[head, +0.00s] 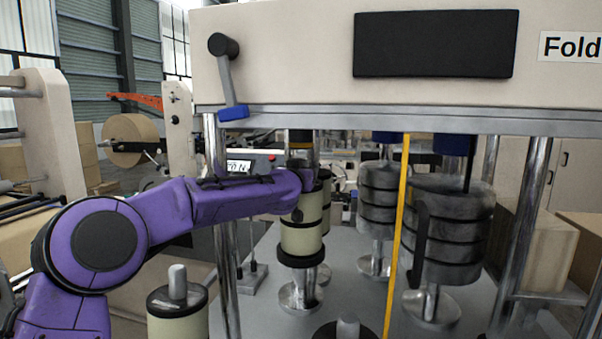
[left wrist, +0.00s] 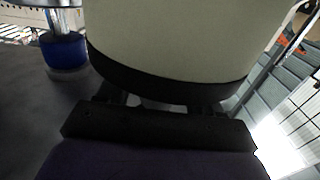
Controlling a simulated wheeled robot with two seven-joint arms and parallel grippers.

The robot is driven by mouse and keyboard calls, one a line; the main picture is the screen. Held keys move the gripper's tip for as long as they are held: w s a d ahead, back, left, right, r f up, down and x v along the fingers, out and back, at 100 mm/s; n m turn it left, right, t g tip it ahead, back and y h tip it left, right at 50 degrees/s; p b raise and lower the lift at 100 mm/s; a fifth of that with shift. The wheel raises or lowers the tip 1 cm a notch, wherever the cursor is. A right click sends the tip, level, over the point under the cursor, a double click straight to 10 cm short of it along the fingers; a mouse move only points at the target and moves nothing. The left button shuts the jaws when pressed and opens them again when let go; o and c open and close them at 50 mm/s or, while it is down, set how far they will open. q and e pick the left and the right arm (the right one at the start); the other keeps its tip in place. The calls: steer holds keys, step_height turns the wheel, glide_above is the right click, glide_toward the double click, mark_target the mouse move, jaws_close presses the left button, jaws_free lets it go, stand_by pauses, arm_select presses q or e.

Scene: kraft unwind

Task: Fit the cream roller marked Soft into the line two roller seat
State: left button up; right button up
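A cream roller (head: 301,232) with black bands stands upright above a round steel base (head: 300,297) in the middle of the head view. No Soft marking is readable on it. My purple left arm comes in from the left and ends at the top of this roller; its gripper is mostly hidden there. In the left wrist view a cream roller (left wrist: 185,40) with a black lower band fills the top, close to my left gripper (left wrist: 160,100). The finger tips disappear behind the band, so I cannot tell whether they grip. My right gripper is out of view.
Another cream roller (head: 178,320) stands at the bottom left. Grey banded rollers (head: 445,235) stand on steel bases to the right. A yellow upright strip (head: 397,240) and steel posts cross the workspace. The beige machine beam (head: 290,60) hangs overhead.

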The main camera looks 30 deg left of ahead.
arm_select(q)
steer(key=shift+s, duration=0.15)
steer(key=shift+s, duration=0.15)
steer(key=p+v, duration=0.1)
steer(key=v, duration=1)
steer(key=shift+s+d, duration=0.25)
steer(key=shift+s, duration=0.05)
steer(key=shift+a+f, duration=0.1)
steer(key=shift+a, duration=0.15)
